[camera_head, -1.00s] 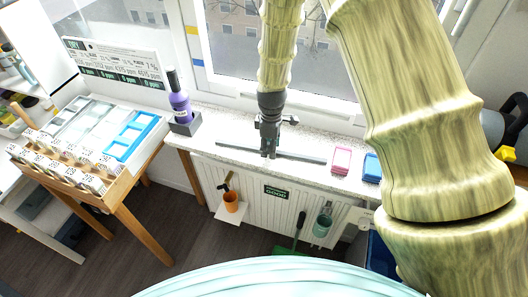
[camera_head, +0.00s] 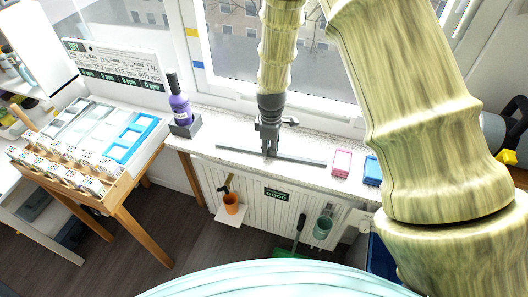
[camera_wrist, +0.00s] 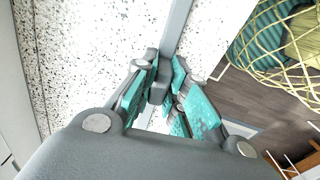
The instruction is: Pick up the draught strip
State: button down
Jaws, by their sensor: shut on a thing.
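The draught strip (camera_head: 300,159) is a long, thin grey bar on the speckled white windowsill (camera_head: 210,135), lying along its length. My gripper (camera_head: 269,152) points down onto the strip near its middle. In the wrist view the strip (camera_wrist: 178,28) runs up and away from between the teal-padded fingers of my gripper (camera_wrist: 160,92). The fingers are shut on it. I cannot tell whether the strip is clear of the sill. The fingers hide its gripped part.
A purple bottle (camera_head: 180,105) in a grey holder stands left on the sill. A pink block (camera_head: 342,162) and a blue block (camera_head: 372,170) lie just right of the strip. The window is close behind. A radiator (camera_head: 275,215) with hanging cups is below.

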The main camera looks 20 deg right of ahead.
jog(key=shift+w+r+p, duration=0.15)
jog(key=shift+r+p, duration=0.25)
jog(key=shift+r, duration=0.2)
jog(key=shift+r+p, duration=1.55)
jog(key=shift+r, duration=0.7)
